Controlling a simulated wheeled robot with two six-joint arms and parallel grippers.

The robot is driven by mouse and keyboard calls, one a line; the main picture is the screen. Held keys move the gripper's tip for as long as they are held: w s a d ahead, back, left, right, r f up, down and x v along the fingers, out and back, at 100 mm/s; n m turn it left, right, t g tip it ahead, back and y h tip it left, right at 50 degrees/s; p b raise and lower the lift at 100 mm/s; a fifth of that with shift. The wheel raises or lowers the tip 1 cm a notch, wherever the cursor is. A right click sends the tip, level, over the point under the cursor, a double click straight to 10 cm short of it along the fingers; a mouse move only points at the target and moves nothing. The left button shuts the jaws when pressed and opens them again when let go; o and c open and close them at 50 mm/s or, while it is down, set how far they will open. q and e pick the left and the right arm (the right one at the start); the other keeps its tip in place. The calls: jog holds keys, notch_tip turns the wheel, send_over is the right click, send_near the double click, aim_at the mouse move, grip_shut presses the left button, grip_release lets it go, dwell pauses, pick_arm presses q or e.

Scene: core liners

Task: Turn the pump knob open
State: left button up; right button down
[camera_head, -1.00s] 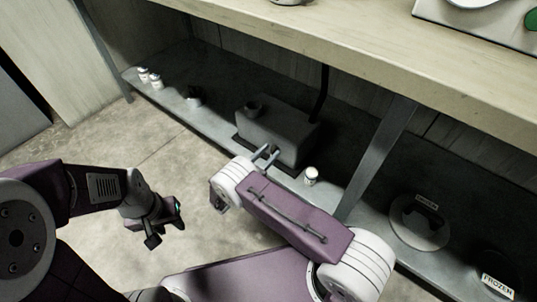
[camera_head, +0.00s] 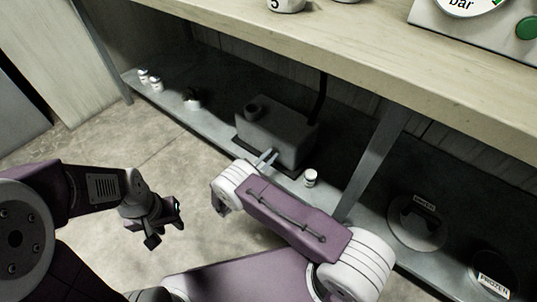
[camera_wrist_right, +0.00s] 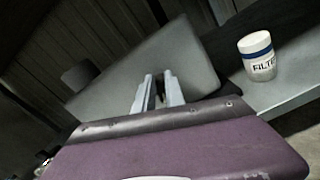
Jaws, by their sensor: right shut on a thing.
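The pump (camera_head: 283,128) is a dark grey box with a short round stub on top. It stands on the low shelf under the bench and also shows in the right wrist view (camera_wrist_right: 190,55). My right gripper (camera_head: 268,156) reaches the pump's front face. Its two pale fingers (camera_wrist_right: 158,88) are close together, shut on the pump knob, which is mostly hidden between them. My left gripper (camera_head: 165,222) hangs over the floor at the left, open and empty, away from the pump.
A white filter jar (camera_wrist_right: 258,56) stands on the shelf (camera_head: 222,133), right of the pump. Small white jars (camera_head: 150,80) stand far left. Round dark-topped containers (camera_head: 415,222) sit at the right beyond a diagonal brace (camera_head: 372,160). The bench top (camera_head: 400,75) overhangs the shelf.

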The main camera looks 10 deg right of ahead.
jog(key=m, duration=0.2)
jog(key=m+p, duration=0.1)
jog(key=m, duration=0.4)
jog(key=shift+s+d+f+p, duration=0.3)
jog(key=shift+s+f+p, duration=0.05)
jog(key=shift+s+f, duration=0.05)
jog(key=m, duration=0.3)
jog(key=shift+s+f+m, duration=0.1)
jog(key=shift+f+m, duration=0.15)
jog(key=shift+m, duration=0.15)
jog(key=shift+f+m+p, duration=0.3)
jog(key=shift+m+p, duration=0.1)
jog(key=shift+m, duration=1)
jog(key=c, duration=1.4)
grip_release()
